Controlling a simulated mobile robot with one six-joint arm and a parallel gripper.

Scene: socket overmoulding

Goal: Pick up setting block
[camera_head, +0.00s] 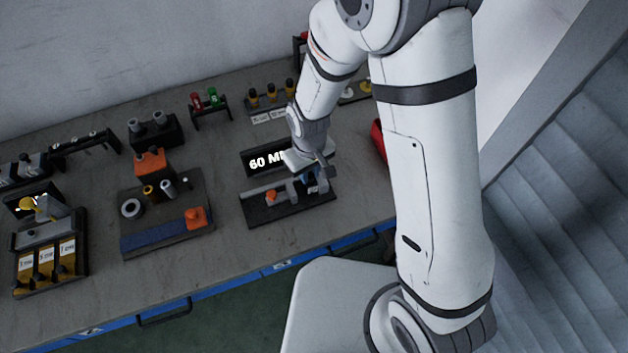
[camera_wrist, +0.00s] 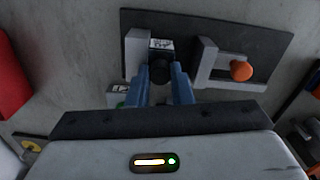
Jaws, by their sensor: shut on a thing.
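My gripper (camera_wrist: 159,72) has its two blue fingers closed around a small dark block, the setting block (camera_wrist: 160,72), which has a dark rounded end. A pale marked face shows just beyond it. In the head view my gripper (camera_head: 318,180) is low at the right part of a dark fixture (camera_head: 262,213), and the block there is mostly hidden by the gripper. In the wrist view the block is over or at the fixture plate (camera_wrist: 270,42), beside a grey upright. I cannot tell whether it still touches the fixture.
An orange knob (camera_wrist: 241,70) on a grey bracket (camera_wrist: 207,62) stands close to the right of my fingers. A display reading "60 M…" (camera_head: 262,159) stands behind the fixture. A red object (camera_head: 378,141) lies to the right. Another fixture (camera_head: 165,230) stands left, with bare bench between.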

